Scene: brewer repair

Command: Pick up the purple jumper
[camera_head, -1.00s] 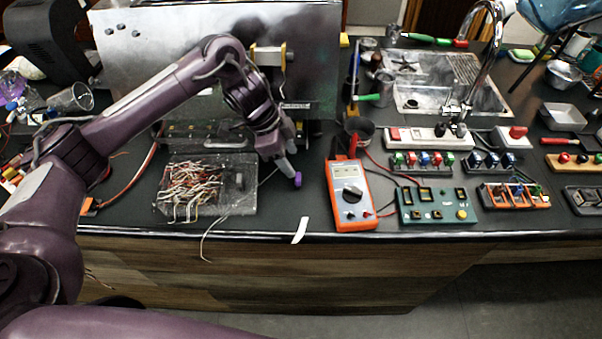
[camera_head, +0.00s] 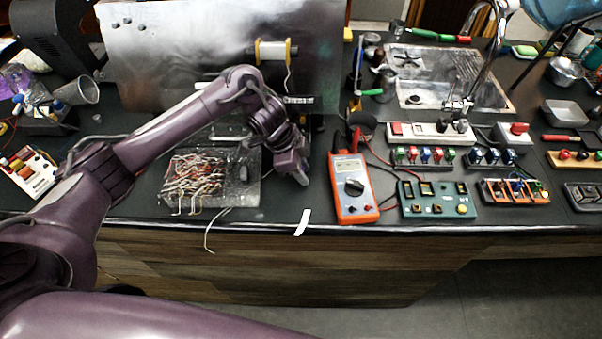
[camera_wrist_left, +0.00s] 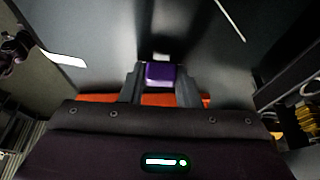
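The purple jumper (camera_wrist_left: 161,74) is a small block, seen in the left wrist view between the fingertips of my left gripper (camera_wrist_left: 161,82). The fingers stand apart on either side of it, with little gap at its sides; I cannot tell whether they touch it. In the head view my left gripper (camera_head: 294,170) points down at the black counter, left of the orange multimeter, and hides the jumper. My right gripper is not in view.
The orange multimeter (camera_head: 352,188) stands close to the right of my left gripper. A board with tangled wires (camera_head: 245,190) lies to the left. A white strip (camera_head: 302,222) lies at the counter's front edge. Several switch and button boards fill the right side.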

